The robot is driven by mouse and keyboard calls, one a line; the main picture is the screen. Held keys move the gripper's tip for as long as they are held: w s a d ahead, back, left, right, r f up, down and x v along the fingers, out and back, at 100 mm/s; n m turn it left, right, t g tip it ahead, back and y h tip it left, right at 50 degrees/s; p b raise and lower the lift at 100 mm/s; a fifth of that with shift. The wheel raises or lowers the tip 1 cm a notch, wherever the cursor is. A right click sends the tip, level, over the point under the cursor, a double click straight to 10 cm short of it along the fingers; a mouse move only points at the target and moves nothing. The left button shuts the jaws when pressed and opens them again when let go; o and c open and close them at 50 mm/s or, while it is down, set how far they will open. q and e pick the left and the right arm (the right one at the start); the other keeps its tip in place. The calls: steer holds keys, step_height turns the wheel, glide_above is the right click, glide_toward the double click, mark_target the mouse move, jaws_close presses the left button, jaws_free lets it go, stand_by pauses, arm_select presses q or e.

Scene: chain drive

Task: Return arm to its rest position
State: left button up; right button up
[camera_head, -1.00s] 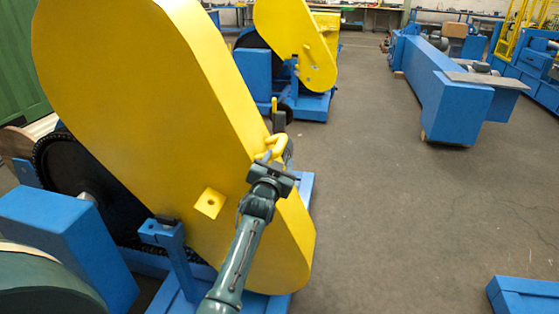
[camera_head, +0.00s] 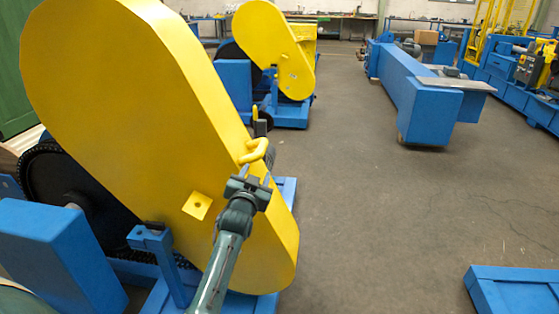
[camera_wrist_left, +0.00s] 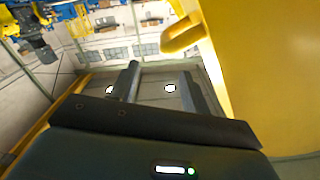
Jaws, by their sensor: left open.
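The large yellow chain guard (camera_head: 130,110) stands tilted over the dark sprocket and chain (camera_head: 60,185) on the left. A yellow loop handle (camera_head: 257,150) sticks out from its right edge; it also shows at the top of the wrist view (camera_wrist_left: 183,35). My left gripper (camera_head: 255,176) is in front of the guard's right edge, just below the handle. In the wrist view its two fingers (camera_wrist_left: 160,82) are apart with nothing between them, and the handle lies beyond them. My right gripper is not in view.
A blue post with a bracket (camera_head: 165,255) stands left of my left forearm. A second yellow guard (camera_head: 275,50) is farther back. A long blue beam (camera_head: 415,95) and a blue block (camera_head: 515,290) are on the right. The grey floor (camera_head: 370,210) between is clear.

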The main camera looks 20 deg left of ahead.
arm_select(q)
steer(key=s+d+f+m+g+h+p, duration=0.1)
steer(key=s+d+f+g+h, duration=0.1)
steer(key=s+d+f, duration=0.5)
steer(key=s+d+f+m+g+h+p, duration=0.1)
steer(key=s+f+h, duration=0.1)
steer(key=s+f, duration=0.65)
steer(key=s+d+g+h, duration=0.1)
steer(key=s+d, duration=0.2)
steer(key=s, duration=0.3)
steer(key=s+d+g+h, duration=0.1)
steer(key=s+d, duration=0.2)
steer(key=s, duration=0.4)
steer(key=s+d+g+h+p, duration=0.1)
steer(key=s+d+g, duration=0.1)
steer(key=s, duration=0.5)
steer(key=shift+s+d+f, duration=0.15)
steer(key=shift+d+f, duration=0.15)
steer(key=shift+d, duration=0.35)
